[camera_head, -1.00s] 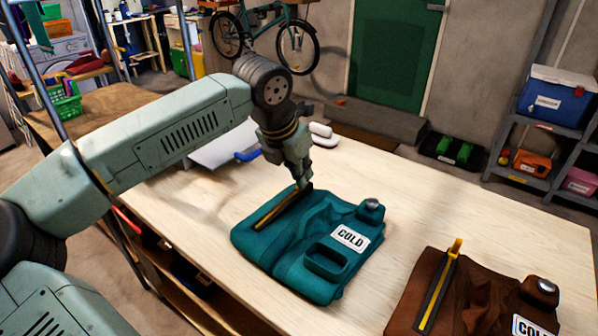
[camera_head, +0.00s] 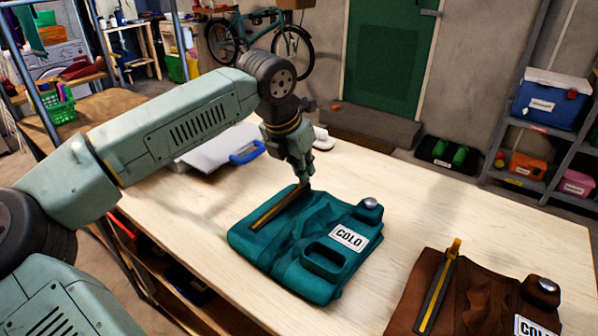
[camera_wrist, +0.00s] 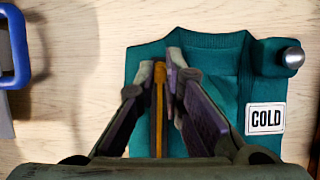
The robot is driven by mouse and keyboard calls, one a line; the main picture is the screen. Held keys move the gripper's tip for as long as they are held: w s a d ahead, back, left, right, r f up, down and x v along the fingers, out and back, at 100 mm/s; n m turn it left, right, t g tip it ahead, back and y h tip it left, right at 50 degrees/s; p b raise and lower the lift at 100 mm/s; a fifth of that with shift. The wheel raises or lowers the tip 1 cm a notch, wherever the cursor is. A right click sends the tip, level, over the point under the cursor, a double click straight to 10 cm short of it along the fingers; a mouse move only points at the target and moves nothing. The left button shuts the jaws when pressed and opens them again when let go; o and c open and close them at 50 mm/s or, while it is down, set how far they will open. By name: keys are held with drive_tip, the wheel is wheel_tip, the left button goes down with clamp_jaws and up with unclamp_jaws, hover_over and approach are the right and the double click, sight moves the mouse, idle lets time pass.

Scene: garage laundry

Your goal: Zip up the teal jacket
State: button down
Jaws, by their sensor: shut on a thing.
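The teal jacket (camera_head: 283,268) lies flat on the table, with a white COLD label (camera_head: 348,237) and a round metal knob at its right corner. Its zip (camera_head: 275,209) is a dark and yellow strip running up the left part to the far edge. My gripper (camera_head: 304,184) points down at the far end of this strip. In the wrist view my gripper (camera_wrist: 165,65) is shut on the yellow zip pull (camera_wrist: 159,75), near the collar edge of the jacket (camera_wrist: 210,48). The fingers partly hide the pull and the track.
A brown jacket (camera_head: 490,268) with its own yellow zip pull (camera_head: 456,246) lies at the right. A pale board with a blue handle (camera_head: 246,153) lies behind my arm, left of the gripper.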

drive_tip(key=c, duration=1.7)
unclamp_jaws()
drive_tip(key=v, duration=1.2)
